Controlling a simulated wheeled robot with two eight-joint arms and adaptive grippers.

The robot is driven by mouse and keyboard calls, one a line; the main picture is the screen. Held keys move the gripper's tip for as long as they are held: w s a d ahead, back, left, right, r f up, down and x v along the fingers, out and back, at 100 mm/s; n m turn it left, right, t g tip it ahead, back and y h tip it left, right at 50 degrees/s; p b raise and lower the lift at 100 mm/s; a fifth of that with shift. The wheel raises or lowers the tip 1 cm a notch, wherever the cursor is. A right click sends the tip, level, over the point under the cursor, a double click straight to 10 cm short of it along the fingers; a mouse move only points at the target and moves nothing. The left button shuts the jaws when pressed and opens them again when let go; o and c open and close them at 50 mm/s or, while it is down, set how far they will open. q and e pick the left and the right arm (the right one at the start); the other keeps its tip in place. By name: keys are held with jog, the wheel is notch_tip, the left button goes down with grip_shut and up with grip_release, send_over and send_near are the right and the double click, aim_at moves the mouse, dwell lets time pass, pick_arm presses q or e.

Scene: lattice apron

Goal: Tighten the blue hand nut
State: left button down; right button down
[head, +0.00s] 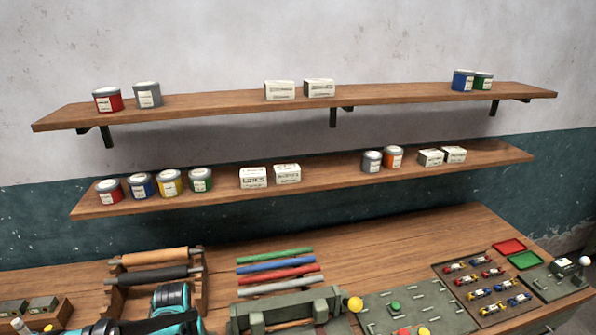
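I cannot make out a blue hand nut for certain in the head view. A grey-green slotted plate (440,312) lies at the front of the bench, with a green knob (395,306) on it and red (404,331) and yellow (424,331) ones at the bottom edge of the picture. A dark green vise-like block (285,308) stands left of the plate, with a yellow ball (355,304) at its right end. Teal and black arm parts, which look like mine, show at the bottom left. Neither gripper's fingertips are visible.
Coloured rods (275,264) lie on the wooden bench (400,250) beside a rack of rollers (155,272). Two wall shelves (210,103) hold tins and boxes. The bench's back middle is clear.

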pick_arm(q)
jog(key=shift+r, duration=0.1)
dwell(0.5)
jog(key=shift+s+a+b, duration=0.15)
jog(key=shift+a+b, duration=0.4)
jog(key=shift+s+a+b, duration=0.1)
jog(key=shift+a+b, duration=0.2)
jog(key=shift+a, duration=0.1)
jog(key=shift+a, duration=0.35)
jog(key=shift+s, duration=0.15)
jog(key=r+p, duration=0.2)
jog(key=r, duration=0.1)
jog(key=r+p, duration=0.1)
jog(key=r, duration=0.2)
jog(key=shift+s+p, duration=0.2)
jog(key=shift+p, duration=0.2)
